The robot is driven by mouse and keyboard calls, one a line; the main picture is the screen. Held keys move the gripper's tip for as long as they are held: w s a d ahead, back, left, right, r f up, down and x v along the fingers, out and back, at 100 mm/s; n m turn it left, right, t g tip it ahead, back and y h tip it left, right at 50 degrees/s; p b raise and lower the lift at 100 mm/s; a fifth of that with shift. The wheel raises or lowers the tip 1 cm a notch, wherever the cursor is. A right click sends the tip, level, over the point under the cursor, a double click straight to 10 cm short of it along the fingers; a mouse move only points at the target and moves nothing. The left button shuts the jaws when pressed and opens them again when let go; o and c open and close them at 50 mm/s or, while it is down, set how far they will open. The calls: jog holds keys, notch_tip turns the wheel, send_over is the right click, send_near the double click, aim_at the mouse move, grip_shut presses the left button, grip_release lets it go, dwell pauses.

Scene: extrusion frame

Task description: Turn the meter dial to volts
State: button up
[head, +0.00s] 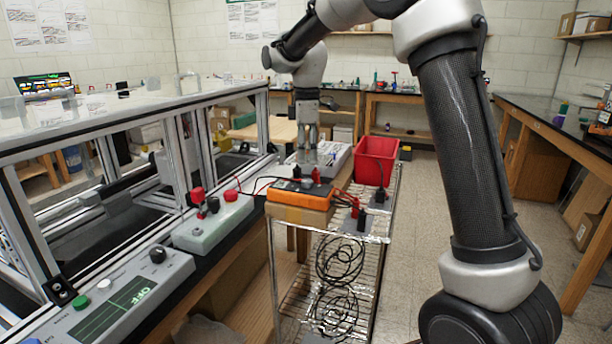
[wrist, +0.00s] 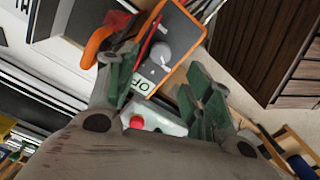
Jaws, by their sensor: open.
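The orange meter (head: 300,195) lies on the wire cart with its dark face up. In the wrist view the meter (wrist: 180,35) has an orange rim and a round grey dial (wrist: 160,56). Its pale display (wrist: 142,87) shows large letters that look like part of "OFF", partly hidden by a finger. My gripper (head: 307,148) points down beyond the meter in the head view. In the wrist view my gripper (wrist: 165,64) is open, its green fingers to either side of the dial. I cannot tell if they touch it, or where the dial points.
Black and red plugs and leads crowd the meter. A red bin (head: 375,158) stands behind it on the cart (head: 345,262), where coiled cables hang. A bench at left carries a grey panel with a green OFF screen (head: 112,308) and a box with red knobs (head: 212,222).

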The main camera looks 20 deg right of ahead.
aim_at(307, 180)
notch_tip(307, 180, down, 8)
jog(key=shift+r, duration=0.1)
dwell(0.4)
jog(key=c, duration=1.1)
jog(key=shift+o, duration=0.2)
jog(key=shift+m, duration=0.3)
jog(key=m, duration=1.1)
